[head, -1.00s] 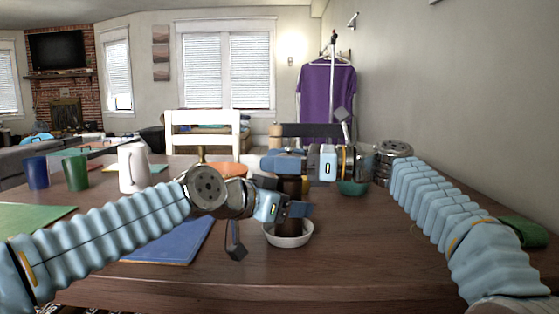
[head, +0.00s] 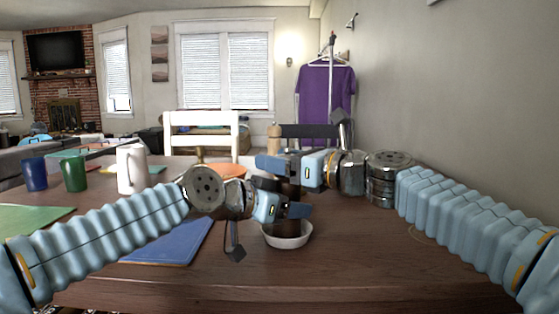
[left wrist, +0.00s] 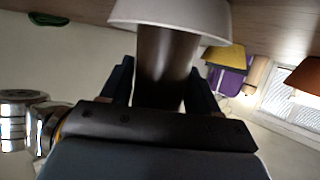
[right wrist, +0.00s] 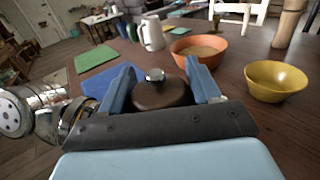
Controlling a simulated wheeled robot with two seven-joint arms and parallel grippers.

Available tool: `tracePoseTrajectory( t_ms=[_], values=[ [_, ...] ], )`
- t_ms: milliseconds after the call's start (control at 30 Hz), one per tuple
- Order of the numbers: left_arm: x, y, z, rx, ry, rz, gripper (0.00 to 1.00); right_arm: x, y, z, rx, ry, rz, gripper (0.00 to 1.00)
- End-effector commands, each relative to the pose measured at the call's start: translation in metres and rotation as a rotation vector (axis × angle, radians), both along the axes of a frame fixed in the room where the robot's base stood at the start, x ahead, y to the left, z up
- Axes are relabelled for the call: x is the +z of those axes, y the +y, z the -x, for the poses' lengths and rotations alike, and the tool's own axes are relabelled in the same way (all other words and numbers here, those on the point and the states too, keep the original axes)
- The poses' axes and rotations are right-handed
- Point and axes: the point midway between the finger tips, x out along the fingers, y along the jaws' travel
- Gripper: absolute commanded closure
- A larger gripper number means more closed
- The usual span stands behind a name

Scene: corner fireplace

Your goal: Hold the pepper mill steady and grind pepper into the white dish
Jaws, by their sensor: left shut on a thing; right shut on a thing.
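The dark brown pepper mill (left wrist: 163,62) stands upright with its lower end over or inside the white dish (head: 287,241); I cannot tell whether it touches the bottom. The dish also shows at the top of the left wrist view (left wrist: 175,14). My left gripper (head: 287,207) is shut around the mill's body, just above the dish. My right gripper (head: 287,166) is shut around the mill's head, above the left one. The right wrist view shows the brown domed head (right wrist: 163,96) with its silver knob (right wrist: 155,75) between the fingers.
Beyond the mill stand an orange bowl (right wrist: 203,49) and a yellow bowl (right wrist: 277,80). A white pitcher (head: 131,168), a green cup (head: 74,173) and a blue cup (head: 34,174) stand at the left. A blue mat (head: 172,243) lies left of the dish. The front table is clear.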

Motion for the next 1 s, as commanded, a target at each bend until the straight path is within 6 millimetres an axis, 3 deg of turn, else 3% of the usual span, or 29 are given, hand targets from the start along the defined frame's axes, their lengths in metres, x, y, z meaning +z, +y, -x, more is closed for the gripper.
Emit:
tracePoseTrajectory(
  t_ms=[333,367,400,733,1000],
  values=[
    [-0.001,0.0,0.0,0.0,0.004,-0.001,0.83,0.001,0.0,0.0,-0.002,-0.001,0.0,0.68],
    [-0.001,0.0,0.0,0.0,0.004,-0.001,0.83,0.001,0.0,0.0,-0.002,-0.001,0.0,0.35],
    [-0.001,0.0,0.0,0.0,0.004,-0.001,0.83,0.001,0.0,0.0,-0.002,-0.001,0.0,0.31],
    [-0.001,0.0,0.0,0.0,0.004,-0.001,0.83,0.001,-0.004,0.003,-0.002,-0.001,-0.001,0.31],
    [-0.001,0.0,0.0,0.001,0.003,0.0,0.83,0.001,-0.047,0.032,-0.005,-0.002,-0.002,0.31]
  ],
)
